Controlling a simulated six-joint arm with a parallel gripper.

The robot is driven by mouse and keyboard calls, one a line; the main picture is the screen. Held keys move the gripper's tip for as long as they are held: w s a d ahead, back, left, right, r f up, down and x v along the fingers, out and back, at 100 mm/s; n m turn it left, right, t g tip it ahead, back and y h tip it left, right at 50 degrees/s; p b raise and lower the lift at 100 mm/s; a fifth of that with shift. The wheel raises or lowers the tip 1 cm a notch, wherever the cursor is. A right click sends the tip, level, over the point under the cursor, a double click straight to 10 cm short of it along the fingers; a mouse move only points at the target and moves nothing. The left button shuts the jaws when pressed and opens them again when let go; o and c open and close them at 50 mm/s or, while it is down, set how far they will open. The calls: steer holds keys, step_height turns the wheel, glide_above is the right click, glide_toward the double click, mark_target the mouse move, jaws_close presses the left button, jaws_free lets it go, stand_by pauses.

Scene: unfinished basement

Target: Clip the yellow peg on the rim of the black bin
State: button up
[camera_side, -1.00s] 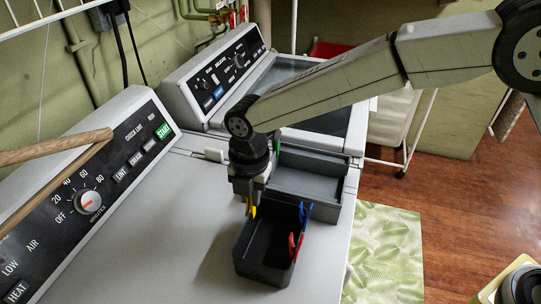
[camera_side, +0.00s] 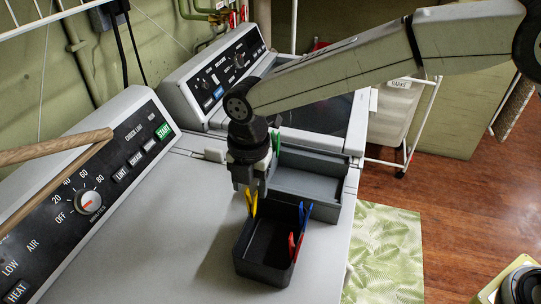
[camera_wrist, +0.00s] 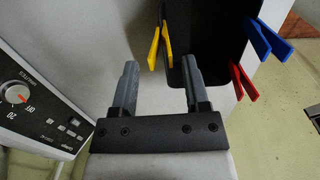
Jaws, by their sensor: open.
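The yellow peg (camera_side: 251,203) sits on the left rim of the black bin (camera_side: 265,272). In the wrist view, the yellow peg (camera_wrist: 155,46) straddles the wall of the black bin (camera_wrist: 208,40), one leg on each side. My gripper (camera_side: 250,190) is just above the peg. In the wrist view, my gripper (camera_wrist: 158,68) is open, its two fingers apart with the peg showing beyond the gap, clear of both. A blue peg (camera_side: 304,213) and a red peg (camera_side: 295,246) are on the bin's right rim.
A larger grey bin (camera_side: 310,185) stands directly behind the black bin, with a green peg (camera_side: 277,141) at its back left. The sloped control panel (camera_side: 90,195) and a wooden rod (camera_side: 50,150) are on the left. The pale machine top (camera_side: 195,235) left of the bin is clear.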

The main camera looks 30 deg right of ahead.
steer(key=shift+r, duration=2.45)
steer(key=shift+d, duration=0.1)
steer(key=s+d+f+m+t, duration=0.1)
steer(key=d+f+m, duration=0.1)
steer(key=d+m, duration=0.6)
steer(key=s+d+f+m, duration=0.2)
steer(key=d+m, duration=0.4)
steer(key=d, duration=0.5)
steer(key=s+d+f+m+t, duration=0.1)
steer(key=s+d+f+m, duration=0.3)
steer(key=s+d+m, duration=0.6)
steer(key=d+m, duration=0.1)
steer(key=m, duration=0.2)
steer(key=shift+s+d+f, duration=0.25)
steer(key=shift+s+d, duration=0.15)
